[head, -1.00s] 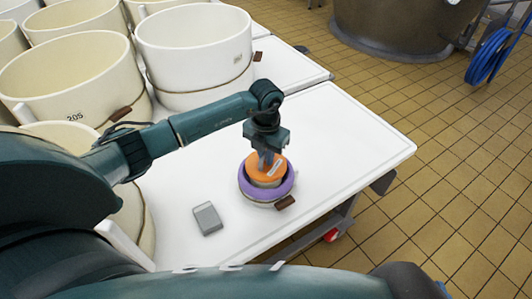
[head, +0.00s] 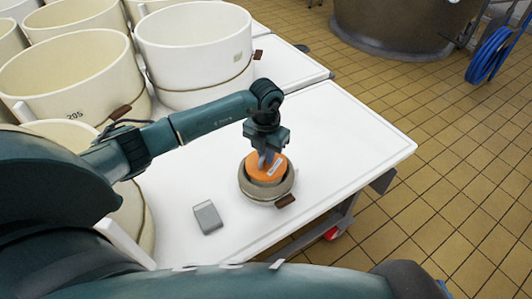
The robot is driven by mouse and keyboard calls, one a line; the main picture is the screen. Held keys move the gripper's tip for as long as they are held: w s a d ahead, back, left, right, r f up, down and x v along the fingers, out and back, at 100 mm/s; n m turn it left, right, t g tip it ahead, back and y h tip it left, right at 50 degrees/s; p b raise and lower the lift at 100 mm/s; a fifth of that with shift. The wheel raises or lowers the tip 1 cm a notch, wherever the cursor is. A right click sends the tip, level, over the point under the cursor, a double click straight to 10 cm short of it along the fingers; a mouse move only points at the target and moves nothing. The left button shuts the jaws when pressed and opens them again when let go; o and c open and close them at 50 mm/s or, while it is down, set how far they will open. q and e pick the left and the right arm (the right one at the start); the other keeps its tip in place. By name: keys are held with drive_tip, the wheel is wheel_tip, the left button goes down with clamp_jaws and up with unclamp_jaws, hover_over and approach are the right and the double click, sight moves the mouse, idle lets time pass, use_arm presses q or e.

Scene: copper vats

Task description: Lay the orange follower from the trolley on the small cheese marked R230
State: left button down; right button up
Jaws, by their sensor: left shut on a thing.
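The orange follower (head: 258,174) is a small round disc with a pale label strip on top. My left gripper (head: 266,159) is shut on it from above. In the head view it lies within the rim of a small round grey-beige mould (head: 282,190) on the white table. I cannot tell whether it rests on anything inside. The inside of the mould is mostly hidden by the follower and gripper. A brown tag (head: 286,201) hangs at the mould's front right; its writing is too small to read. My right gripper is not in view.
A small grey box (head: 207,217) lies on the white table (head: 345,150) left of the mould. Large cream vats (head: 195,50), one marked 205 (head: 75,80), crowd the left and back. The table's right part is clear. A blue hose (head: 488,55) hangs at the far right.

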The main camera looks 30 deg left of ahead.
use_arm(q)
drive_tip(key=shift+f+b, duration=0.45)
drive_tip(key=shift+f, duration=0.25)
idle(0.3)
drive_tip(key=c, duration=1.4)
unclamp_jaws()
drive_tip(key=shift+r+p, duration=2.85)
drive_tip(key=shift+r, duration=0.7)
